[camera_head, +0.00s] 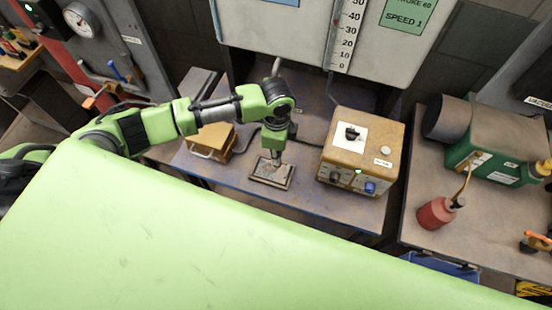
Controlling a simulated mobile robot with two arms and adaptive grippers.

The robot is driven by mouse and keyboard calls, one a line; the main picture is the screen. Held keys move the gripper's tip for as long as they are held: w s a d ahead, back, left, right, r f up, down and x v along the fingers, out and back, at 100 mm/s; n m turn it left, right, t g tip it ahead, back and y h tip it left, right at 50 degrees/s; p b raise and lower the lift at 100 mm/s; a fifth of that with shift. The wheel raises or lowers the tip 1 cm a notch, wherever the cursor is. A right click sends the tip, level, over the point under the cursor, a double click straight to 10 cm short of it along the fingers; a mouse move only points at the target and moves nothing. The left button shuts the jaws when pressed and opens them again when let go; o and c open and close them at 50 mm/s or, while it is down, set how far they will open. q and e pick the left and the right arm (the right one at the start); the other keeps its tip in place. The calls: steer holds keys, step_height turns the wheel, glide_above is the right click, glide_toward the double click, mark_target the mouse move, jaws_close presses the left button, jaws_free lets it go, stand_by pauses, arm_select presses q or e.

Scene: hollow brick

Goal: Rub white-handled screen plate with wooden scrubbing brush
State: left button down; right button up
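My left arm comes in from the left, and its gripper (276,155) points down over a small flat plate with a dark rim (263,177) on the blue-edged table. The fingertips are small and partly hidden, so I cannot tell whether they are open or touch the plate. No brush can be made out in or near them. A yellow-brown box-like thing with a pale handle (212,141) stands to the left of the plate; I cannot tell whether it is the screen plate or the brush. My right gripper is not in view.
A tan control box with knobs (364,146) stands right of the plate on the table (310,200). A large scale panel (300,40) rises behind. A right-hand bench (420,190) holds a green motor (490,145) and a red bottle (436,213).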

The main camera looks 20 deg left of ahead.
arm_select(q)
steer(key=shift+d+r, duration=0.1)
steer(key=shift+r, duration=0.95)
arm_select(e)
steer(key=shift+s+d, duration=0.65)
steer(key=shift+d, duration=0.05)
